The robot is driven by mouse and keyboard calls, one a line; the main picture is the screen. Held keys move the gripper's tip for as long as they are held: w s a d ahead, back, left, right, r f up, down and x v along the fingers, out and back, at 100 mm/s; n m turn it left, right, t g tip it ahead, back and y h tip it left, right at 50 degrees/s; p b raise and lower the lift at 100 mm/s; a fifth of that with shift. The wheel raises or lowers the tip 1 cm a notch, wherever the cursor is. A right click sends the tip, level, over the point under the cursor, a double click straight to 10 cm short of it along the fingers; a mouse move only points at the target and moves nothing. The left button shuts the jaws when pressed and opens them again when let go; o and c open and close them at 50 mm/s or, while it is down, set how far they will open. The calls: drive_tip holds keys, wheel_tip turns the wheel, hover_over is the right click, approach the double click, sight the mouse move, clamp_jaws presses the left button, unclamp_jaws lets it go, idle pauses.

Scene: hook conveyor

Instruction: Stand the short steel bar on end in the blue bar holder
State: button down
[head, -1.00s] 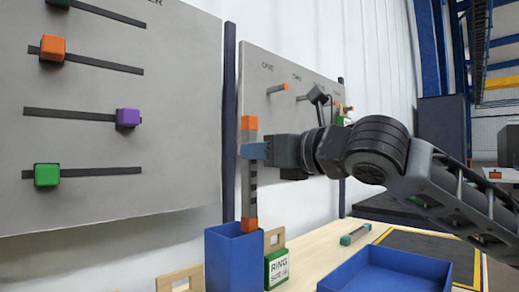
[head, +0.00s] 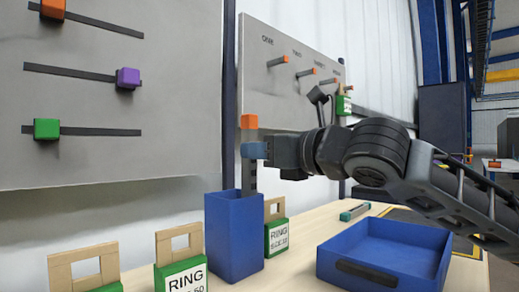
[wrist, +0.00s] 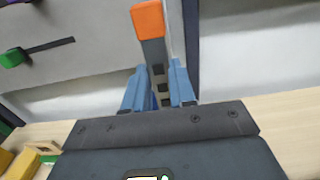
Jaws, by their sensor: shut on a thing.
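A grey steel bar with black marks and an orange top end (head: 249,121) stands upright in my gripper (head: 254,150). In the wrist view, the bar (wrist: 152,48) is between the two blue fingers of my gripper (wrist: 157,90), which are shut on it. The blue bar holder (head: 235,240) is a tall, open-topped box on the table below the gripper. The bar's lower part goes down behind the holder's front rim, seemingly inside it. Its lower end is hidden, so I cannot tell whether it touches the bottom.
A blue tray (head: 385,285) lies at the right, with a bar with green ends (head: 355,212) behind it. Green RING weights with wooden handles (head: 181,278) stand beside the holder. A slider panel (head: 100,165) and a hook board (head: 285,90) stand behind.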

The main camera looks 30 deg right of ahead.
drive_tip(key=c, duration=0.8)
unclamp_jaws()
drive_tip(key=shift+c, duration=0.2)
drive_tip(key=shift+f, duration=0.1)
drive_tip(key=v, duration=0.8)
drive_tip(key=shift+p, duration=0.35)
drive_tip(key=shift+w, duration=0.1)
